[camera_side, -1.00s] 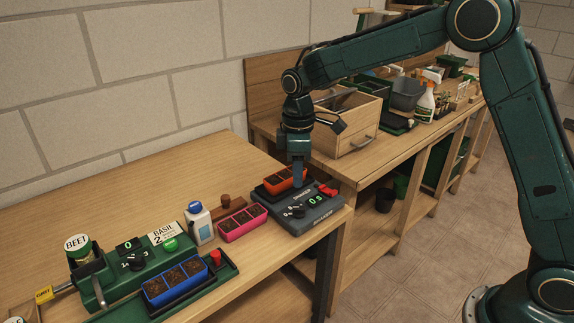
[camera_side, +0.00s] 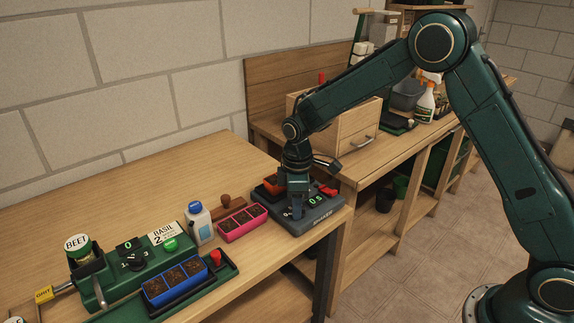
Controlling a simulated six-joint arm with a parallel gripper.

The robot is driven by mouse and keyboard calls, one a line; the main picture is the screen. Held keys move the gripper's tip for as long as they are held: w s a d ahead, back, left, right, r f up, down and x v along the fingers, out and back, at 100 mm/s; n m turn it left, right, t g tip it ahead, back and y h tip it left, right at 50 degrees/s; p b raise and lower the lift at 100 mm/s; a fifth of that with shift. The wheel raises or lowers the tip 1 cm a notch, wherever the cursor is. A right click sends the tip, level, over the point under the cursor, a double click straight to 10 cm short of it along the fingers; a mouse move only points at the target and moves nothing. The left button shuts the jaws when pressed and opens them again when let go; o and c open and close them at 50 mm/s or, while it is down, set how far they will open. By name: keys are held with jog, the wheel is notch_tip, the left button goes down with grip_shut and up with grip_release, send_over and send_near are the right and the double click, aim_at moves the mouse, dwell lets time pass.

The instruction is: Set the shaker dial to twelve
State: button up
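The shaker (camera_side: 318,219) is a dark grey box near the right end of the front bench, with a small display (camera_side: 316,198) that seems to read 0.5 and a red part (camera_side: 328,191) at its right. An orange seedling tray (camera_side: 271,185) sits on its back part, partly hidden by my gripper. My gripper (camera_side: 298,213) points down over the front left of the shaker's panel, where the dial is. The fingers cover the dial, so I cannot tell its setting or whether they touch it. The finger gap does not show.
A pink tray (camera_side: 242,224) stands just left of the shaker, with a brown stamp-like object (camera_side: 226,202) and a white bottle (camera_side: 199,225) beyond it. A green seeder (camera_side: 120,262) with a blue tray (camera_side: 174,282) is farther left. A wooden drawer box (camera_side: 357,133) stands behind my arm.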

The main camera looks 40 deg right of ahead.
grip_shut()
jog(key=shift+m, duration=0.5)
jog(key=m, duration=0.2)
jog(key=shift+w+d+m, duration=0.1)
jog(key=shift+m, duration=0.2)
jog(key=m, duration=0.4)
jog(key=shift+d+m, duration=0.1)
jog(key=shift+m, duration=0.2)
jog(key=m, duration=0.6)
jog(key=shift+d, duration=0.2)
jog(key=m, duration=0.5)
jog(key=shift+d+m, duration=0.1)
jog(key=shift+m, duration=0.3)
